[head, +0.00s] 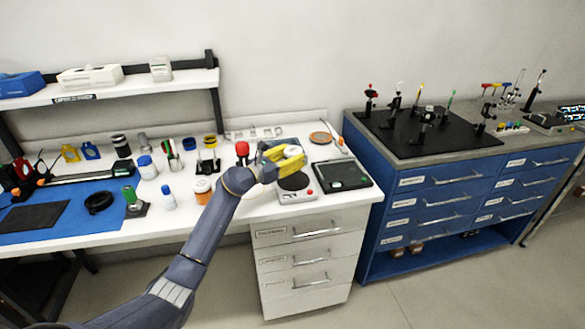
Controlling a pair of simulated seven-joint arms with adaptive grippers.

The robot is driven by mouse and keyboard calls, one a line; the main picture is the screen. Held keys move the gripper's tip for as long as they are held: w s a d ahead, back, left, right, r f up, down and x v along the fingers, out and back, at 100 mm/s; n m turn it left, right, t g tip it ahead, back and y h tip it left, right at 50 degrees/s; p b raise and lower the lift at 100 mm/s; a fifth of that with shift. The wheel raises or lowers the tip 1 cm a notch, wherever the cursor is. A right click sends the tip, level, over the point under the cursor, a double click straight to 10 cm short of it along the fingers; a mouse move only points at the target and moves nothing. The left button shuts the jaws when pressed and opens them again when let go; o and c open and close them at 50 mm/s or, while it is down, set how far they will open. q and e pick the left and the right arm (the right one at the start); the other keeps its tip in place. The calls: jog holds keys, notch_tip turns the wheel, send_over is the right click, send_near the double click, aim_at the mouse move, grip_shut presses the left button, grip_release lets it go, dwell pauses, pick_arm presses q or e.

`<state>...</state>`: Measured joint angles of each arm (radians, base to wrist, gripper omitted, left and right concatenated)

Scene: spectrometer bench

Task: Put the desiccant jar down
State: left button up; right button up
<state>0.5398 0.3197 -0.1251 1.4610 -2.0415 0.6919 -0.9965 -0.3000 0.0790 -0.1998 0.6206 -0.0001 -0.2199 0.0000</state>
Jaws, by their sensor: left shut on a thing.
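My left gripper (275,164) reaches in over the white bench, beside the balance with the round black pan. It is shut on a yellow thing with a pale top, which I take to be the desiccant jar (292,151). The gripper hides part of the jar, so its full shape is unclear. The jar shows above and behind the black pan (294,182); I cannot tell whether it touches anything below. My right gripper is not in view.
An orange jar with a white lid (202,190) and a red-topped item (242,149) stand left of the gripper. A black flat device (343,174) lies to the right of the balance (297,196). Several bottles crowd the bench further left. A blue cabinet (400,235) stands right.

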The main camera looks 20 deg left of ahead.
pick_arm(q)
jog(key=shift+f, duration=2.3)
jog(key=o, duration=1.2)
jog(key=shift+f, duration=0.15)
